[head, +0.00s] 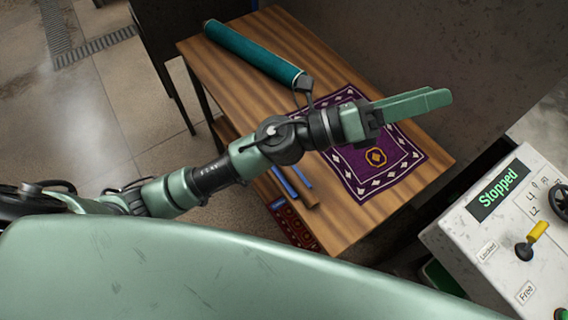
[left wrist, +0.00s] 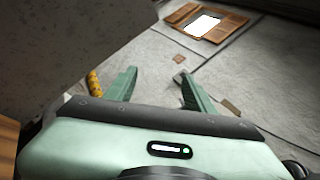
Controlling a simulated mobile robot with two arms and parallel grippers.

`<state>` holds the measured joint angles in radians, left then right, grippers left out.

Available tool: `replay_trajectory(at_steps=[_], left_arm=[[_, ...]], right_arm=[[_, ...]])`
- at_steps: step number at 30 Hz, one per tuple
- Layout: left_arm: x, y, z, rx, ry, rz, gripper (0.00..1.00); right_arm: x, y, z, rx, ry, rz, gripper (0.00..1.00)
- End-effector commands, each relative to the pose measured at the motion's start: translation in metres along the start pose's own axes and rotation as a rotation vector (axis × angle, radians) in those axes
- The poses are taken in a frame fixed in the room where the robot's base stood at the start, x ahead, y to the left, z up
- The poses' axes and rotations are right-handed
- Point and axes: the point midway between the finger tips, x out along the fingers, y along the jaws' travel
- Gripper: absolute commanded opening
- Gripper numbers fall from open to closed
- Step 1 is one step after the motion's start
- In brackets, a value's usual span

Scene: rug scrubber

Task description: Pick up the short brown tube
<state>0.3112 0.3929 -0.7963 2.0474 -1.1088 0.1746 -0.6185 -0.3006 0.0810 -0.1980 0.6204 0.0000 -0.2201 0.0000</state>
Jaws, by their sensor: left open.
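The brown piece cannot be made out there. My right gripper is not in view.
The wooden table (head: 225,75) carries a purple patterned rug (head: 372,186) and a long teal roll (head: 255,55) at the back left. A control panel (head: 485,225) reading "Stopped" stands at right. A red rug (head: 290,222) shows below the table.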

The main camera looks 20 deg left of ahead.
Motion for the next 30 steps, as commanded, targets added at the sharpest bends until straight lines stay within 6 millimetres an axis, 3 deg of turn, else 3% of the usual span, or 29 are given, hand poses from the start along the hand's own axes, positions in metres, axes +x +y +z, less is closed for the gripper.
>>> replay_trajectory(at_steps=[2,5,7,9,11,13,15,18,23,30], left_arm=[[0.003,-0.006,-0.050,0.261,0.265,-0.096,0.54],[-0.022,0.013,-0.110,0.564,0.610,-0.199,0.54],[-0.055,0.044,-0.138,0.756,0.865,-0.256,0.54],[-0.097,0.083,-0.149,0.923,1.127,-0.296,0.54],[-0.136,0.117,-0.144,1.035,1.345,-0.317,0.54],[-0.178,0.151,-0.125,1.128,1.580,-0.326,0.54],[-0.213,0.176,-0.101,1.183,1.774,-0.324,0.54],[-0.247,0.196,-0.069,1.213,1.972,-0.309,0.54],[-0.272,0.208,-0.045,1.218,2.115,-0.294,0.54],[-0.284,0.224,-0.059,1.215,2.129,-0.294,0.54]], right_arm=[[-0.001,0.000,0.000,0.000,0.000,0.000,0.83],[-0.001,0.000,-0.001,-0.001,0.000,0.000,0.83],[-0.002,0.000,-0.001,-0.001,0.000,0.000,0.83],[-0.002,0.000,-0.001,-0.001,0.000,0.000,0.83],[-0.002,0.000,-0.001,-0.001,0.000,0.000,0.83],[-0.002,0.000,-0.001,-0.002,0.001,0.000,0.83],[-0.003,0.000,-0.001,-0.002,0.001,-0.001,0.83],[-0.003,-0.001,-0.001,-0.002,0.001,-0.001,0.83],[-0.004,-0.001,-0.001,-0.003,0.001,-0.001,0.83],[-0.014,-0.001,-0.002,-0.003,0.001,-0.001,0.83]])
